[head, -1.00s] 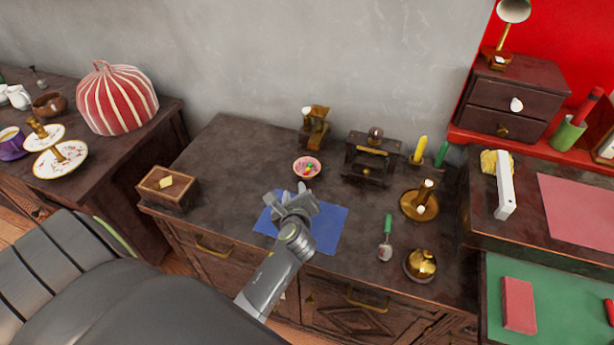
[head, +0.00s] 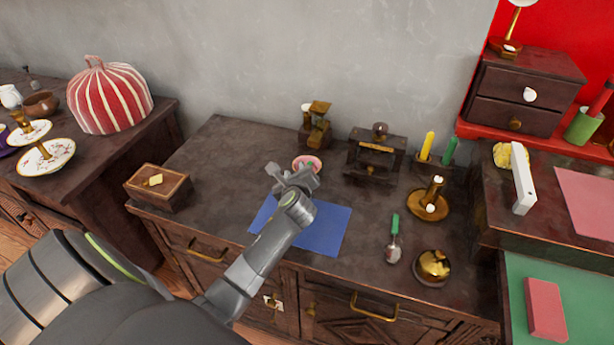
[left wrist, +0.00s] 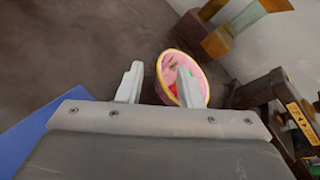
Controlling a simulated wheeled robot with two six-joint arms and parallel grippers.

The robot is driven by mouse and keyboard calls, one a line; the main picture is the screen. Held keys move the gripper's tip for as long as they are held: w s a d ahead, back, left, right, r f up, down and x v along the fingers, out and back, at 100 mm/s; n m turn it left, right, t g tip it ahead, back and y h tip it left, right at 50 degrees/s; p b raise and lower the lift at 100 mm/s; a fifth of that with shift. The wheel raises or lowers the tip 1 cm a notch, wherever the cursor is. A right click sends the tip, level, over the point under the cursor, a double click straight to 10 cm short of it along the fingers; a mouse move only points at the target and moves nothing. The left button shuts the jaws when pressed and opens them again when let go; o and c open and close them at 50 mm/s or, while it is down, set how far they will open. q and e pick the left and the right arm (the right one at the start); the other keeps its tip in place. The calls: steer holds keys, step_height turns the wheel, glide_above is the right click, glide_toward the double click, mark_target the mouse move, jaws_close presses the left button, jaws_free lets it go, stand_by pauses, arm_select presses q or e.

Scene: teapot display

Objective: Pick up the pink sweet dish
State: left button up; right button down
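The pink sweet dish (head: 309,161) is a small round bowl on the dark cabinet top, behind the blue mat. In the head view my left gripper (head: 289,172) is just in front of it and hides its near part. In the left wrist view the dish (left wrist: 171,70) has a yellowish rim and red and green sweets inside. There my left gripper (left wrist: 158,84) is open, with its two fingers apart. The right finger overlaps the dish, and the left finger is left of it. I cannot tell whether either touches it. My right gripper is not in view.
The blue mat (head: 325,233) lies under my left arm. A wooden grinder (head: 316,125) and a dark wooden stand (head: 372,160) are behind and right of the dish. A brass candle holder (head: 430,203) and a green-handled scoop (head: 394,240) are further right. A wooden box (head: 157,187) is at left.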

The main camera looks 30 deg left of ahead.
arm_select(q)
steer(key=shift+w+a+f, duration=0.1)
steer(key=shift+w+a, duration=0.15)
steer(key=shift+w, duration=0.05)
steer(key=shift+c, duration=0.3)
jaws_close()
